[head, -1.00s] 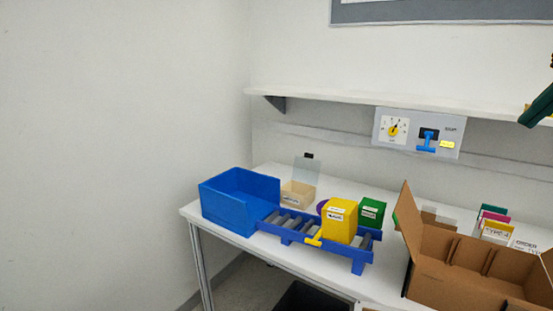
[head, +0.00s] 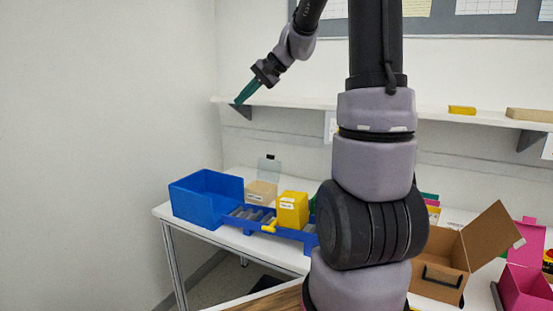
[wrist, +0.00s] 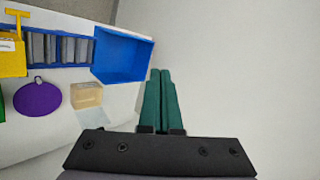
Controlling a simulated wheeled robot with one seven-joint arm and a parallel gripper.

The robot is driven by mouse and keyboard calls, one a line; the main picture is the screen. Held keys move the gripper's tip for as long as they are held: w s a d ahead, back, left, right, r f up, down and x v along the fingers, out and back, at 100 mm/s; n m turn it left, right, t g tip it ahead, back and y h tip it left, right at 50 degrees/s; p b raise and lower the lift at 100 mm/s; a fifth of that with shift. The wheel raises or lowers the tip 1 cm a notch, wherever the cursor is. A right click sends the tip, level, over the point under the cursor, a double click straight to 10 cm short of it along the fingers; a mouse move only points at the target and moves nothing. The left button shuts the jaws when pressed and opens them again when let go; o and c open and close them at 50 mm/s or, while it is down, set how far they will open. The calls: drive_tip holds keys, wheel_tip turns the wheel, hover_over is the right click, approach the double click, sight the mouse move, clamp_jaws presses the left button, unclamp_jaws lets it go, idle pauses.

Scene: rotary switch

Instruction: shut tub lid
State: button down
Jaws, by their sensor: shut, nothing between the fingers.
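The tub (head: 262,190) is a small beige box on the table, behind the roller rack and right of the blue bin. Its clear lid (head: 269,168) stands up open at the back, with a dark tab on its top edge. In the wrist view the tub (wrist: 87,95) and its see-through lid (wrist: 93,117) lie left of my gripper. My gripper (head: 238,102) has green fingers and is up near the left end of the shelf, above and apart from the tub. In the wrist view the fingers (wrist: 160,72) are together and empty.
A blue bin (head: 205,197) stands left of the tub. A blue roller rack (head: 252,215) with a yellow box (head: 292,208) is in front. A purple round thing (wrist: 38,97) lies near the tub. The shelf (head: 285,103) runs above. A cardboard box (head: 440,262) is at right.

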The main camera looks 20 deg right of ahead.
sight(269, 168)
drive_tip(key=w+d+f+m+t+y, duration=0.1)
drive_tip(key=w+d+f, duration=0.3)
drive_tip(key=w, duration=0.3)
drive_tip(key=w+d+f+m+t+y, duration=0.1)
drive_tip(key=w+d+f+m, duration=0.15)
drive_tip(key=w, duration=0.35)
drive_tip(key=w+d+f+m+t+h, duration=0.2)
drive_tip(key=w+d+f+m+t, duration=0.3)
drive_tip(key=d+f, duration=0.8)
drive_tip(key=w+d+f+m+t+h, duration=0.25)
drive_tip(key=w+d+f, duration=0.55)
drive_tip(key=d+f, duration=0.5)
drive_tip(key=w+a, duration=0.5)
drive_tip(key=w, duration=0.1)
drive_tip(key=shift+w+a+n, duration=0.25)
drive_tip(key=shift+a+n, duration=0.05)
drive_tip(key=shift+a, duration=0.05)
drive_tip(key=shift+s+a+f+t+y, duration=0.1)
drive_tip(key=shift+t+y, duration=0.15)
drive_tip(key=shift+y, duration=0.1)
